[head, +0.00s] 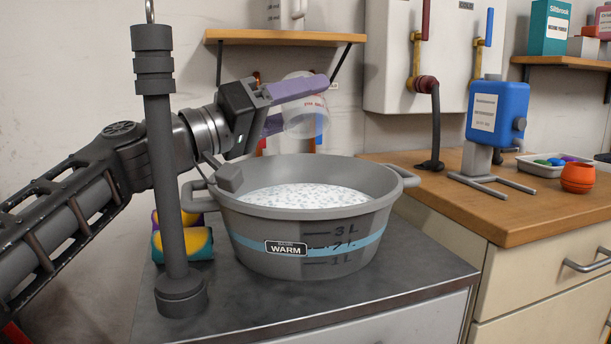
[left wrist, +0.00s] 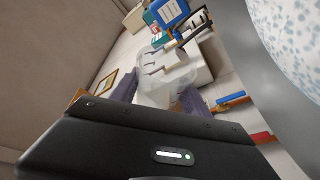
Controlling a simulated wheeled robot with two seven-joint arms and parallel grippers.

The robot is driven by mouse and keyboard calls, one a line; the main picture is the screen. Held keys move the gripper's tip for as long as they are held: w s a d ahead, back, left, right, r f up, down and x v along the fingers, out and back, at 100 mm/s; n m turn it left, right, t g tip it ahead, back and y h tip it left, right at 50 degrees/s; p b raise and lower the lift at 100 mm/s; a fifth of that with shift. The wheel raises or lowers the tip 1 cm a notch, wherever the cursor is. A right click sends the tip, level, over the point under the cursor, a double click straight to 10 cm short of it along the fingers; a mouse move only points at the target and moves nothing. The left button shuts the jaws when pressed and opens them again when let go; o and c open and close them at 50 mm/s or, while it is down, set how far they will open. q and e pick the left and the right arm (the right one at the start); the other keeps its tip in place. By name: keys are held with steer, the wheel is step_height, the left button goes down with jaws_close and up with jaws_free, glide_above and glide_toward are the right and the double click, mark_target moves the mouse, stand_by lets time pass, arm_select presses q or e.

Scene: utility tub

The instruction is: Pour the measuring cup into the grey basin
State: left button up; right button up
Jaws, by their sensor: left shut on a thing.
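The grey basin (head: 300,240) stands on the dark worktop, labelled WARM, with a blue stripe and litre marks. White speckled contents fill it to below the rim. My left gripper (head: 300,103) is above the back of the basin, its purple fingers shut on the clear measuring cup (head: 305,115). In the left wrist view the pale, see-through cup (left wrist: 165,90) sits between the purple fingers, and the basin's wall (left wrist: 262,62) curves at right. My right gripper is not in view.
A grey post (head: 165,180) stands in front of my left arm. Yellow and teal sponges (head: 183,243) lie left of the basin. A blue dispenser (head: 497,112), a white tray (head: 545,166) and an orange pot (head: 578,177) are on the wooden counter at right. A shelf (head: 285,37) hangs behind.

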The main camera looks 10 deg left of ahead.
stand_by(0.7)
arm_select(q)
steer(key=n+p, duration=0.1)
steer(key=p, duration=0.2)
steer(key=w+f+n+y+p, duration=0.1)
steer(key=p, duration=0.1)
steer(key=n+p, duration=0.2)
steer(key=p, duration=0.1)
steer(key=shift+w+a+f+g+y+p, duration=0.2)
steer(key=shift+w+a+g+y+p, duration=0.1)
steer(key=shift+a+g+p, duration=0.1)
steer(key=shift+f+b, duration=0.3)
steer(key=shift+b, duration=0.05)
steer(key=shift+r, duration=0.1)
